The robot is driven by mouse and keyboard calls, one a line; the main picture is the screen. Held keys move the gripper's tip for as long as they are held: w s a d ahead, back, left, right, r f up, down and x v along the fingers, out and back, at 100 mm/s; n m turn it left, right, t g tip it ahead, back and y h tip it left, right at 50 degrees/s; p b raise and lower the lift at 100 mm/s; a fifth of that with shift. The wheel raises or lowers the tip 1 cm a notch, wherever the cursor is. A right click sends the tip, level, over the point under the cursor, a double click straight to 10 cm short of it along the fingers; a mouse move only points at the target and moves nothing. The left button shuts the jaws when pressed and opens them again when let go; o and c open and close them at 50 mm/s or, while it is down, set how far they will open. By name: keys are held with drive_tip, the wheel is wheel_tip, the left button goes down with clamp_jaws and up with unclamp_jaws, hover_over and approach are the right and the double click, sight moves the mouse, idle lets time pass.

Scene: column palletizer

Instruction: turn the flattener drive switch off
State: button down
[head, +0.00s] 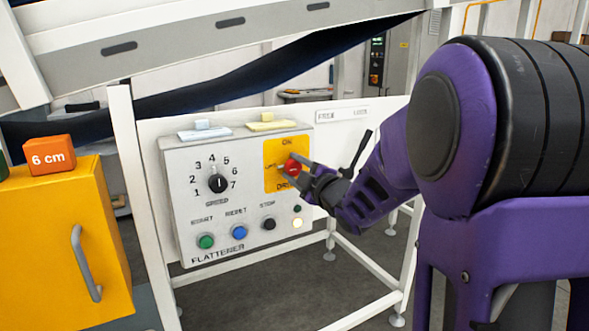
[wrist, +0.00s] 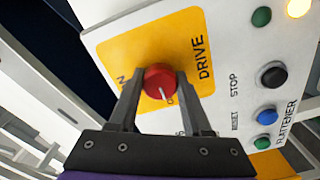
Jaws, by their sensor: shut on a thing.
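The flattener drive switch is a red round knob (head: 291,168) on a yellow plate (head: 273,184) marked ON and DRIVE, with a partly hidden label at its left. My gripper (head: 297,171) reaches in from the right and is shut on the knob. In the wrist view the red knob (wrist: 160,78) sits between the two fingers of my gripper (wrist: 158,84). A white line on the knob points down and slightly right in that view, toward lettering mostly hidden by the knob and fingers.
The grey flattener panel (head: 240,200) also holds a black speed dial (head: 218,183), green (head: 206,241), blue (head: 239,232) and black (head: 269,224) buttons, and a lit lamp (head: 298,223). A yellow cabinet (head: 60,240) bearing an orange 6 cm block (head: 50,156) stands left. A conveyor (head: 220,35) passes above.

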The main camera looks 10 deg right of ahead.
drive_tip(key=shift+r, duration=0.1)
drive_tip(key=shift+c, duration=1.7)
unclamp_jaws()
drive_tip(key=shift+s, duration=0.1)
